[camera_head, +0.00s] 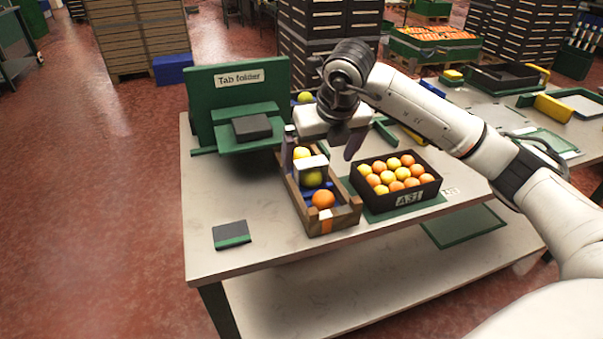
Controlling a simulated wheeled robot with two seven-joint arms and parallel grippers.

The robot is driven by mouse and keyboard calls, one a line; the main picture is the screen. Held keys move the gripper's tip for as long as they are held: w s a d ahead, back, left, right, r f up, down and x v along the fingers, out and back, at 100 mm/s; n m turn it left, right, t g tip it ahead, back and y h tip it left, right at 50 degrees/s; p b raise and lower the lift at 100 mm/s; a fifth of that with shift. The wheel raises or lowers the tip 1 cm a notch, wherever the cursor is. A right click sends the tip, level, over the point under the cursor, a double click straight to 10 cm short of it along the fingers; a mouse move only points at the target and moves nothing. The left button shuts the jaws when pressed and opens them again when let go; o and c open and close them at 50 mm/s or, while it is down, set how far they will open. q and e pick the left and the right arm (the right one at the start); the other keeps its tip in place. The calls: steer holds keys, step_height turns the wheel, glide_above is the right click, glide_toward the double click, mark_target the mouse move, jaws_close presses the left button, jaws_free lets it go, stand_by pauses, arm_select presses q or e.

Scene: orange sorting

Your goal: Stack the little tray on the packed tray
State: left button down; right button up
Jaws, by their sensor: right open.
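A black tray (431,190) marked A31, packed with orange and yellow fruit, sits on a green mat at the right of the table. I cannot tell for sure which thing is the little tray. A small dark flat piece (252,127) rests on the green shelf of the Tab folder. Another dark flat piece with a green front edge (231,232) lies on the table's left front. My right gripper (347,142) is open, fingers pointing down, above the table behind the wooden crate and black tray. It appears empty. My left gripper is not in view.
A wooden crate (337,221) with a few fruits stands left of the black tray. The green Tab folder (238,88) stands at the back left. A white box-like part (318,119) is beside my right gripper. The table's front left (270,252) is mostly clear.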

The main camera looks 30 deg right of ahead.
mark_target(314, 176)
steer(key=x, duration=0.3)
steer(key=shift+s+f, duration=0.2)
steer(key=shift+f, duration=0.05)
steer(key=shift+w+f, duration=0.1)
steer(key=shift+f, duration=0.1)
steer(key=x, duration=0.2)
steer(key=p+x, duration=0.1)
steer(key=x, duration=0.1)
steer(key=shift+w+d+f, duration=0.1)
steer(key=shift+w+d, duration=0.15)
steer(key=shift+w, duration=0.05)
steer(key=shift+w+f, duration=0.2)
steer(key=shift+f, duration=0.2)
steer(key=shift+r, duration=0.1)
steer(key=c, duration=1)
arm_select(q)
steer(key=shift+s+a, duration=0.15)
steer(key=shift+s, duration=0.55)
arm_select(e)
steer(key=shift+r, duration=0.1)
